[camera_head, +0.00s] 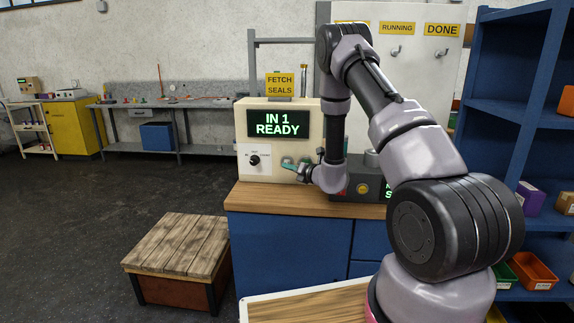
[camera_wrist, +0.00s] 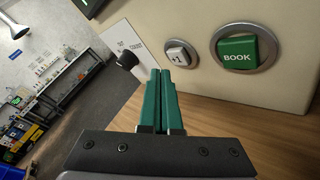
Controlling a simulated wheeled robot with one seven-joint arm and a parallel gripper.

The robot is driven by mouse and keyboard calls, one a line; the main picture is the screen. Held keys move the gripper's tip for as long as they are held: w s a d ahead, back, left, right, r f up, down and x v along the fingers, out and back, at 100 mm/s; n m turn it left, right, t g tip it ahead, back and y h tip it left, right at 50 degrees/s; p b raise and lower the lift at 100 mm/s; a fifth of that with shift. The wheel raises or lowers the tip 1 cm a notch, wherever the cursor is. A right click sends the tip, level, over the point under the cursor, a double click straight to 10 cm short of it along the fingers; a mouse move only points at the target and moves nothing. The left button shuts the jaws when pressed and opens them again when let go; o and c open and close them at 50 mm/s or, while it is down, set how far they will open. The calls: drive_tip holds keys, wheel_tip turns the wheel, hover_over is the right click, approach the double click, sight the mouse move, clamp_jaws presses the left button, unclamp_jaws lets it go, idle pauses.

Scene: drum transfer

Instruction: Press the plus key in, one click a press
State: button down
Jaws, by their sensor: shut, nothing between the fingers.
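The plus key (camera_wrist: 178,56), a white square marked "+1" in a round metal ring, sits on the cream front of the machine (camera_head: 236,134) in the wrist view. My gripper (camera_wrist: 162,72) is shut with nothing between its green fingers. In the wrist picture its tips lie just left of and below the key; I cannot tell whether they touch it. In the head view my gripper (camera_head: 291,164) is at the machine's front, and the key is not clear there. The screen (camera_head: 277,124) reads "IN 1 READY".
A green BOOK key (camera_wrist: 236,56) is right of the plus key. A black selector knob (camera_wrist: 127,61) is on the left, also seen in the head view (camera_head: 254,160). A dark box with a yellow button (camera_head: 362,188) stands right on the wooden counter (camera_head: 262,198).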

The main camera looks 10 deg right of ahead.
drive_tip(key=shift+s+a, duration=0.25)
drive_tip(key=shift+s, duration=0.45)
drive_tip(key=shift+s+a, duration=0.2)
drive_tip(key=shift+s, duration=0.55)
drive_tip(key=shift+s+a, duration=0.25)
drive_tip(key=shift+s, duration=0.45)
idle(0.9)
drive_tip(key=w+d, duration=0.2)
drive_tip(key=w, duration=0.3)
drive_tip(key=shift+w, duration=0.35)
idle(0.5)
drive_tip(key=shift+w, duration=0.1)
idle(1.8)
